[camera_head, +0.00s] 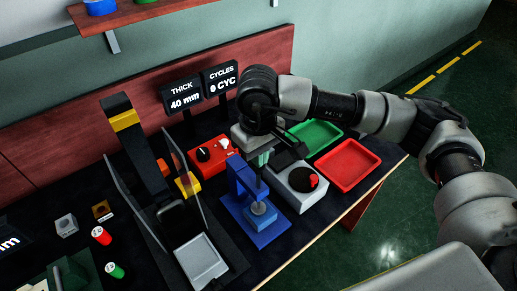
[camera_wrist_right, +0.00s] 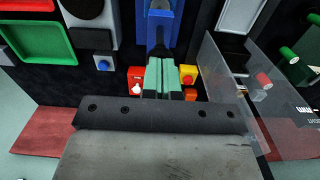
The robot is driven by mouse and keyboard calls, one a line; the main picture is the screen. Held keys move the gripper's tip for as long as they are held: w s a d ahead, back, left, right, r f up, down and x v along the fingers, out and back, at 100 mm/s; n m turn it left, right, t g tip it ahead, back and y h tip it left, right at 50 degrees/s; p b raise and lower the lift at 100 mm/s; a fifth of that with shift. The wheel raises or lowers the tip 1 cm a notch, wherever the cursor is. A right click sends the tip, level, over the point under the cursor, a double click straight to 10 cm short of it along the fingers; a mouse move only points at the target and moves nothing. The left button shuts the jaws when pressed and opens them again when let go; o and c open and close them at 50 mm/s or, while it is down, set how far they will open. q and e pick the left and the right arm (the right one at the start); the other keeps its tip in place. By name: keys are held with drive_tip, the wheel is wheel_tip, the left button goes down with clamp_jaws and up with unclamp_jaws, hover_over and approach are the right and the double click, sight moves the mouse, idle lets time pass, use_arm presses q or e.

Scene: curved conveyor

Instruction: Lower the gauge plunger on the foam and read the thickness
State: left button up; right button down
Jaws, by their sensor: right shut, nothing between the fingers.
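The blue gauge stand (camera_head: 240,180) stands near the front edge of the bench. Its plunger (camera_head: 258,207) is down at the top of a light blue foam block (camera_head: 263,218); I cannot tell if they touch. The thickness display (camera_head: 184,97) reads 40 mm. My right gripper (camera_head: 263,160) is shut and empty, with green finger pads, just above and behind the gauge top. In the right wrist view the shut pads (camera_wrist_right: 163,74) point toward the blue gauge (camera_wrist_right: 163,14); the foam is hidden there. My left gripper is out of view.
A cycles display (camera_head: 220,80) reads 0 CYC. A clear-guarded press (camera_head: 186,176) stands left. A red control box (camera_head: 213,152) sits behind.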

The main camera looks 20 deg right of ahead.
drive_tip(key=shift+r, duration=0.1)
wheel_tip(320, 180, up, 8)
drive_tip(key=p, duration=0.2)
drive_tip(key=shift+p, duration=0.4)
